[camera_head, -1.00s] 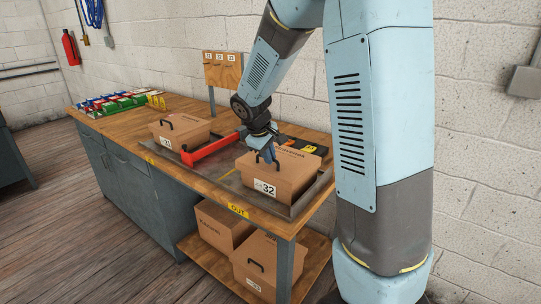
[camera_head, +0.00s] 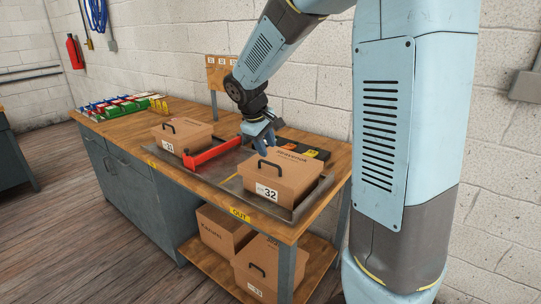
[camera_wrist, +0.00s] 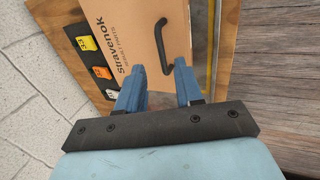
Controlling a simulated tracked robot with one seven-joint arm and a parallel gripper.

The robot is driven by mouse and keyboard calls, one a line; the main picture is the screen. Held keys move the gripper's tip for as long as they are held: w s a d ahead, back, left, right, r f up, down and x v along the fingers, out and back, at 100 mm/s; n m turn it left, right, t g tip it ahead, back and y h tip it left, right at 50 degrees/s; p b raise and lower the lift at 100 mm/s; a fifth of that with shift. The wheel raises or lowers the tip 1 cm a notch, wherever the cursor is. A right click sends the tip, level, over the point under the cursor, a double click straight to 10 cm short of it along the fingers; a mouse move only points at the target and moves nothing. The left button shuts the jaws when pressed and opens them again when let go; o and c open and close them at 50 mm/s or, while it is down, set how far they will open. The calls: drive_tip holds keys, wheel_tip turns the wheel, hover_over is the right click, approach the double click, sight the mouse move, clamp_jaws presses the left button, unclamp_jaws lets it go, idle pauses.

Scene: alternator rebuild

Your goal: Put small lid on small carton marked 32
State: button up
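The small carton marked 32 (camera_head: 295,202) stands upright in a grey tray on the bench. A brown lid (camera_head: 287,166) with a black handle (camera_head: 268,166) lies over its top and looks level. The lid (camera_wrist: 135,40) also shows in the wrist view, with printing and its handle (camera_wrist: 158,45). My gripper (camera_head: 264,147) is just above and behind the lid, apart from the handle. In the wrist view my gripper (camera_wrist: 159,78) has its two blue fingers apart with nothing between them.
A red bar (camera_head: 211,152) lies between this carton and the carton marked 31 (camera_head: 183,137). A black strip with coloured tags (camera_head: 309,152) is behind the lid. More cartons (camera_head: 255,270) stand on the lower shelf. Coloured boxes (camera_head: 120,104) fill the bench's far left.

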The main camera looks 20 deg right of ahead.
drive_tip(key=v, duration=0.5)
drive_tip(key=s+d+r+m+t+y, duration=0.1)
drive_tip(key=s+d+r+m, duration=0.1)
drive_tip(key=s, duration=1)
drive_tip(key=s+d+r+m+t+y, duration=0.2)
drive_tip(key=s+m, duration=0.3)
drive_tip(key=s, duration=0.8)
drive_tip(key=shift+s+r+y, duration=0.3)
drive_tip(key=shift+s+r, duration=0.05)
drive_tip(key=shift+r, duration=0.1)
